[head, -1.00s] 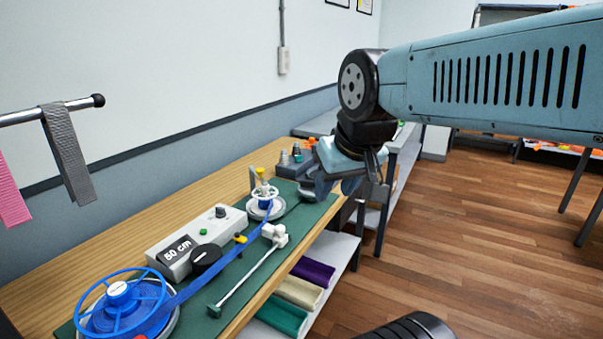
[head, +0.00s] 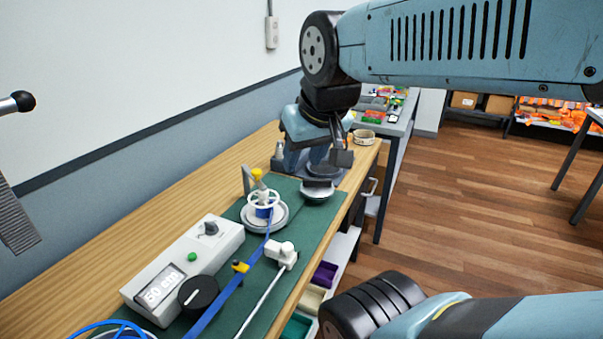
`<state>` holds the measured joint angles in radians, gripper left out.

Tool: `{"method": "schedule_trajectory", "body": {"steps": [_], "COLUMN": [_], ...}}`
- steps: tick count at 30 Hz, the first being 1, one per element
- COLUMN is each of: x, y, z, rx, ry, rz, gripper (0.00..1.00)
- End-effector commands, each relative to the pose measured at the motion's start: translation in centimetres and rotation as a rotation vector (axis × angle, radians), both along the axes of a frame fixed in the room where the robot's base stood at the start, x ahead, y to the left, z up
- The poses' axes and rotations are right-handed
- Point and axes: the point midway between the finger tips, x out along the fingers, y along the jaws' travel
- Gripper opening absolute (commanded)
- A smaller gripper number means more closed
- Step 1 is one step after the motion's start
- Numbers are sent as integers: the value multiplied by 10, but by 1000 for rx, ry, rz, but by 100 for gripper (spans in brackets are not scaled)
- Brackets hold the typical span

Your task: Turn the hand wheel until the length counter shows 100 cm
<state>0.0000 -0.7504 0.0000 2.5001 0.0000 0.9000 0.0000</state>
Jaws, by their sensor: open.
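The white hand wheel (head: 263,199), with a yellow knob on top, stands over a small reel at the far end of the green mat. A blue strap (head: 232,287) runs from this reel toward the near left. The length counter (head: 161,287) is a tilted display on a light grey box; it seems to read 50 cm, though the first digit is unclear. My gripper (head: 328,172) points down, open, to the right of and beyond the wheel, apart from it. The arm partly hides its fingers.
A yellow clip (head: 241,267) and a white rod with a block (head: 283,254) lie along the strap. The blue wheel (head: 110,330) is cut off at the lower left. Open floor lies right.

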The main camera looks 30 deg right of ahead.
Motion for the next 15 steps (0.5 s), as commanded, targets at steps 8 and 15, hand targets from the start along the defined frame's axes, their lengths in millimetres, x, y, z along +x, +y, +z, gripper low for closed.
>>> {"method": "schedule_trajectory", "body": {"steps": [8,15], "x": [9,48], "y": [-3,-11], "z": [2,5], "rx": [-25,-135], "ry": [23,126], "rz": [24,138], "gripper": [43,43]}}
